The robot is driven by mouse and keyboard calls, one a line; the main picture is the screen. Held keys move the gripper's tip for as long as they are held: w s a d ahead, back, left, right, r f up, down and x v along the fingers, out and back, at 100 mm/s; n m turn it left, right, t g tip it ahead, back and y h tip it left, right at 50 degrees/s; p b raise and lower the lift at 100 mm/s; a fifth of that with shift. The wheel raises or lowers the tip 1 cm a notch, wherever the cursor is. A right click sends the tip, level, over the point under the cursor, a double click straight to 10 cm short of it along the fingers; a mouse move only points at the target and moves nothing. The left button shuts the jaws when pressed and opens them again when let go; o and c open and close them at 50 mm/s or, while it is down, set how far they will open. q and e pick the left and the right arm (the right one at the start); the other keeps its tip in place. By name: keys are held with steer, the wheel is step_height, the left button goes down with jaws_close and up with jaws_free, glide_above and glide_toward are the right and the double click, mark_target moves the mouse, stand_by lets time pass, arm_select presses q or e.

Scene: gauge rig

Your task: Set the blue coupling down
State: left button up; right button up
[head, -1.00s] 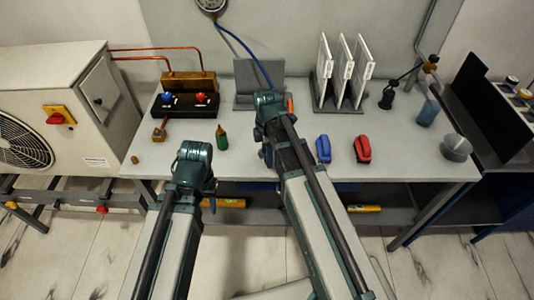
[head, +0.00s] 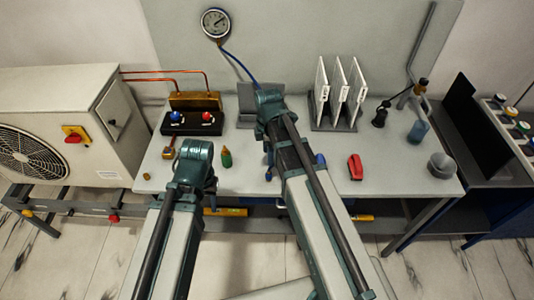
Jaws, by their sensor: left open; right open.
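A blue hose (head: 237,66) runs down from the round gauge and passes behind my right wrist. Its lower end is hidden there, so I cannot see a blue coupling at it. A grey stand (head: 245,101) sits at the back of the bench, partly behind that wrist. A blue object (head: 320,160) on the bench shows only in part beside my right forearm; I cannot tell what it is. My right gripper (head: 268,163) is open over the bench middle, its fingers mostly hidden. My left gripper (head: 208,190) is open by the bench's front edge, to the left.
A block with a blue and a red knob (head: 190,125) and a green bottle (head: 226,158) stand left. A red object (head: 355,167), a rack of white plates (head: 335,115) and a grey cup (head: 440,165) are right. The bench (head: 390,170) has clear room at front right.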

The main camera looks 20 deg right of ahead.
steer(key=s+a+m+h, duration=0.1)
steer(key=s+a+m, duration=0.9)
steer(key=s+m, duration=0.4)
steer(key=shift+s+a, duration=0.15)
steer(key=shift+a, duration=0.15)
stand_by(0.7)
